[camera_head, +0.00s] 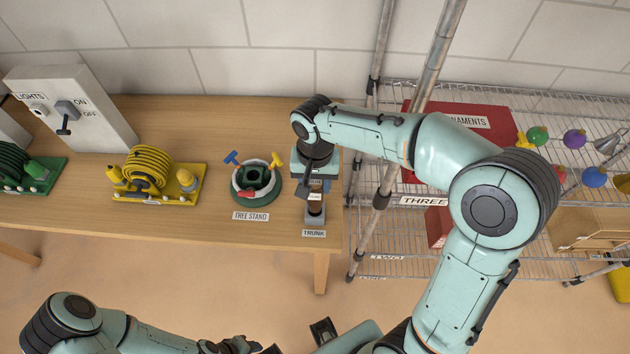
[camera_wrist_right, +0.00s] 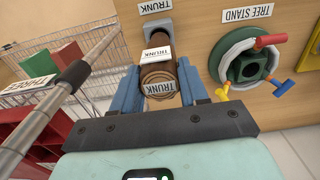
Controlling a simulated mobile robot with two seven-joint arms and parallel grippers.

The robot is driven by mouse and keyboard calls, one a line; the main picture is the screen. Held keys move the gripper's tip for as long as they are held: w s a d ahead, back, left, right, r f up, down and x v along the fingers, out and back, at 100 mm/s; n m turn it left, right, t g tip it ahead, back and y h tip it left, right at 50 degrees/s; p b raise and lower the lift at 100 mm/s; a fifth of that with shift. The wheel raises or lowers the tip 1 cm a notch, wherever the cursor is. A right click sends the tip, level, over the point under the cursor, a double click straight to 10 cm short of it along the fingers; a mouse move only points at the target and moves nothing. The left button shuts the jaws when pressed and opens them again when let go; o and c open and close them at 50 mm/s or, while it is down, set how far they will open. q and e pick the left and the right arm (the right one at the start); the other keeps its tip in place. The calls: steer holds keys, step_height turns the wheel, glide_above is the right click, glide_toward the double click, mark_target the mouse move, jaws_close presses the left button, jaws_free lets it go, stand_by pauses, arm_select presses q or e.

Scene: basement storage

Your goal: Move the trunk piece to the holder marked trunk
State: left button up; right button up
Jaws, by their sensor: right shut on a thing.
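The trunk piece (camera_wrist_right: 160,75) is a brown cylinder with white TRUNK labels. In the right wrist view it sits between the blue fingers of my right gripper (camera_wrist_right: 158,92), which is shut on it. In the head view my right gripper (camera_head: 316,180) points down over the right end of the table, and only a small part of the trunk piece (camera_head: 315,198) shows below it. The grey holder (camera_head: 315,217) stands by the TRUNK label at the table's front edge. The trunk's far end overlaps the holder in view; I cannot tell whether it is seated.
The green tree stand (camera_head: 256,183) with coloured bolts is just left of the holder. A wire shelf with metal posts (camera_head: 378,195) rises close on the right.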

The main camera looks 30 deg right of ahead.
arm_select(q)
steer(key=shift+s+f+b, duration=0.3)
steer(key=shift+f+b, duration=0.25)
steer(key=shift+f, duration=0.1)
steer(key=shift+s+f+b, duration=0.25)
steer(key=shift+f+b, duration=0.35)
steer(key=shift+s+f+b, duration=0.3)
steer(key=shift+f+b, duration=0.25)
steer(key=shift+f, duration=0.1)
arm_select(e)
steer(key=shift+f, duration=2.55)
steer(key=o, duration=1.2)
steer(key=shift+o, duration=0.2)
step_height(320, 180, up, 13)
steer(key=shift+r+p, duration=0.2)
steer(key=shift+p, duration=0.85)
arm_select(q)
steer(key=shift+w+r, duration=0.25)
steer(key=shift+r, duration=0.35)
steer(key=shift+w+r, duration=0.2)
steer(key=shift+r, duration=0.35)
